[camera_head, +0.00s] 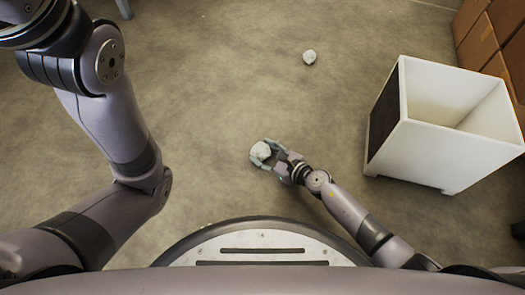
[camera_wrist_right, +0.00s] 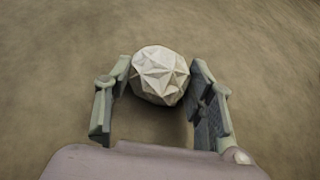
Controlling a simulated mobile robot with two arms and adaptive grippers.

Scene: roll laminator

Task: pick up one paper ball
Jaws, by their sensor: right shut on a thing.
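A crumpled white paper ball (camera_head: 260,152) is between the fingertips of my right gripper (camera_head: 268,155), low over the concrete floor. In the right wrist view the paper ball (camera_wrist_right: 160,75) sits between the ends of the two fingers of the right gripper (camera_wrist_right: 159,82), which is shut on it. Whether the ball touches the floor cannot be told. A second paper ball (camera_head: 309,57) lies on the floor farther off, apart from the gripper. My left arm comes in from the left, but its gripper is not in view.
A white open-topped bin (camera_head: 418,150) stands on the floor to the right of my right gripper. Brown cardboard boxes (camera_head: 480,45) are stacked at the far right.

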